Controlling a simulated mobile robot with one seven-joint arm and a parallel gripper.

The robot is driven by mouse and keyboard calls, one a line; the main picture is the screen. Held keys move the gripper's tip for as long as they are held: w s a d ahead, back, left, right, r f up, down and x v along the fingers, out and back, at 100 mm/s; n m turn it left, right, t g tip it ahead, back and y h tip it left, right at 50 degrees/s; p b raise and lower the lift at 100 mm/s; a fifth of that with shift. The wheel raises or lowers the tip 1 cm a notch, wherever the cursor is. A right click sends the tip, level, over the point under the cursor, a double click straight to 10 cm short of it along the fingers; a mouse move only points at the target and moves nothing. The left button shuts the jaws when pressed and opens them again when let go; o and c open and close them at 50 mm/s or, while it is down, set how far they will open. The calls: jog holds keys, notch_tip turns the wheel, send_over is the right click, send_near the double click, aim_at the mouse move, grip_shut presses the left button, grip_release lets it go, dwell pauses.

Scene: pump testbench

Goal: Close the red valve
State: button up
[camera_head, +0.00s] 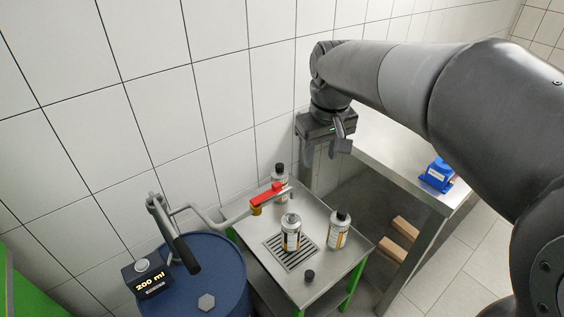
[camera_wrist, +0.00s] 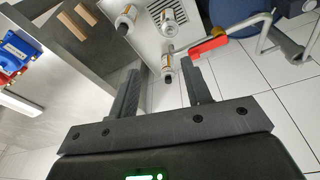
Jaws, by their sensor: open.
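The red valve handle (camera_head: 267,192) sits on a brass valve body (camera_head: 256,210) in the pipe from the blue drum's pump. It lies roughly along the pipe and points toward the spout. In the wrist view, the red handle (camera_wrist: 208,46) is beyond and right of the right fingertip, with the brass body (camera_wrist: 219,31) at its far end. My gripper (camera_head: 326,152) is open and empty, above and right of the handle in the head view. Both fingers of my gripper (camera_wrist: 159,70) show in the wrist view, apart from the handle.
A steel table (camera_head: 330,272) with a drain grate bears several bottles; one bottle (camera_head: 291,234) stands on the grate. The blue drum (camera_head: 215,270) with its hand pump (camera_head: 175,235) stands left. A steel bench (camera_head: 395,160) with a blue device (camera_head: 436,174) is right. A tiled wall is behind.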

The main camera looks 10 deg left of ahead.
aim_at(277, 184)
jog(key=w+a+f+n+g, duration=0.1)
jog(key=w+a+f+n, duration=0.15)
jog(key=a, duration=0.25)
jog(key=w+a+f+n+g, duration=0.1)
jog(key=w+a+f, duration=0.1)
jog(key=w+a, duration=0.25)
jog(key=shift+m, duration=0.25)
jog(key=f, duration=0.7)
jog(key=a+f, duration=0.1)
jog(key=f, duration=0.3)
jog(key=shift+s+f, duration=0.1)
jog(key=shift+c, duration=0.5)
grip_shut()
